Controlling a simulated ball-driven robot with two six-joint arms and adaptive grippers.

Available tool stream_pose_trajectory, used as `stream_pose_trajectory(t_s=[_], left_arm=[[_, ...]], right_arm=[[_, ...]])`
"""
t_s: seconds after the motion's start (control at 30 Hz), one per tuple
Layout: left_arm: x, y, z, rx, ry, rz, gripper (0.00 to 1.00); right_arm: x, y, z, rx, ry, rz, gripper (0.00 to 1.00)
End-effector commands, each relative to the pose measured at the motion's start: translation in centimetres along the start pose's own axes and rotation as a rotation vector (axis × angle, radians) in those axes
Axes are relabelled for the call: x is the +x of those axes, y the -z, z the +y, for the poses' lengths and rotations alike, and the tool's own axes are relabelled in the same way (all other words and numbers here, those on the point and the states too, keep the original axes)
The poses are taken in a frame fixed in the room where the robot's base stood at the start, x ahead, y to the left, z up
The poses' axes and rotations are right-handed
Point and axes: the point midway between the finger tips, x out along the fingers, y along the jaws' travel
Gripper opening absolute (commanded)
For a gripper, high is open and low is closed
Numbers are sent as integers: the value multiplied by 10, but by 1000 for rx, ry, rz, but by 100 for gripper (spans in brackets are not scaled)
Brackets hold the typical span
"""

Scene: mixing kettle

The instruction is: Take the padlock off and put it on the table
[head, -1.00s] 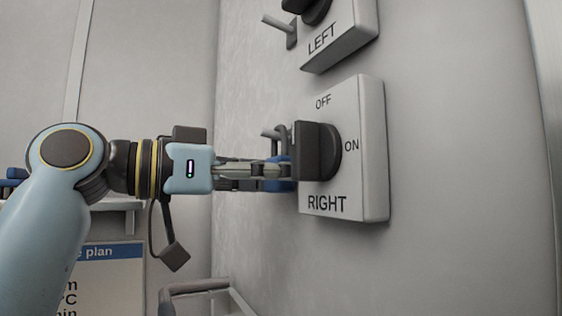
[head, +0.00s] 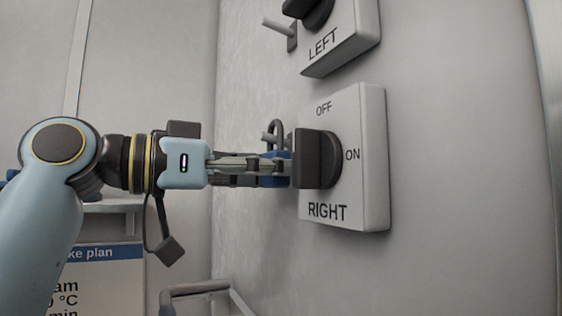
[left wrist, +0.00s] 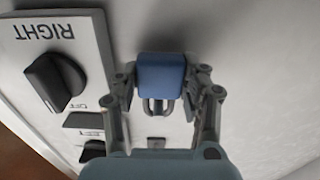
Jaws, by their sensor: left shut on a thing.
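My left gripper (head: 274,168) is shut on a blue padlock (head: 272,155) beside the RIGHT switch. In the left wrist view the padlock (left wrist: 161,75) sits between the two fingers, its grey shackle (left wrist: 158,106) pointing towards my wrist. In the head view the shackle rises above the fingers, beside a short grey peg (head: 266,137) on the wall. I cannot tell whether the shackle is still around the peg. The fingers and the switch knob (head: 317,158) hide part of the padlock in the head view. My right gripper is not in view.
The RIGHT switch plate (head: 372,205) is just right of the fingers, its knob close to them. The LEFT switch plate (head: 345,48) is above, with its own peg (head: 277,26). A grey rail (head: 195,288) and a printed plan sheet (head: 105,275) are below.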

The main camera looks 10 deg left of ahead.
Motion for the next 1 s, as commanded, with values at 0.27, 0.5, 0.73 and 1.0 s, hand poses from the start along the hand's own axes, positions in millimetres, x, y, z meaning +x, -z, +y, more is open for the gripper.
stream_pose_trajectory(t_s=[0.27, 0.5, 0.73, 1.0], left_arm=[[-2, 0, 0, 0, 1, 0, 10], [-16, -1, -1, 2, 4, -2, 10], [-32, -2, -1, 2, 2, -2, 10], [-49, -2, -1, 3, 2, -2, 10]], right_arm=[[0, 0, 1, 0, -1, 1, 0], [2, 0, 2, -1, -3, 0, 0], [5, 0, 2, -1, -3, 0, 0], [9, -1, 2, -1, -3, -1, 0]])
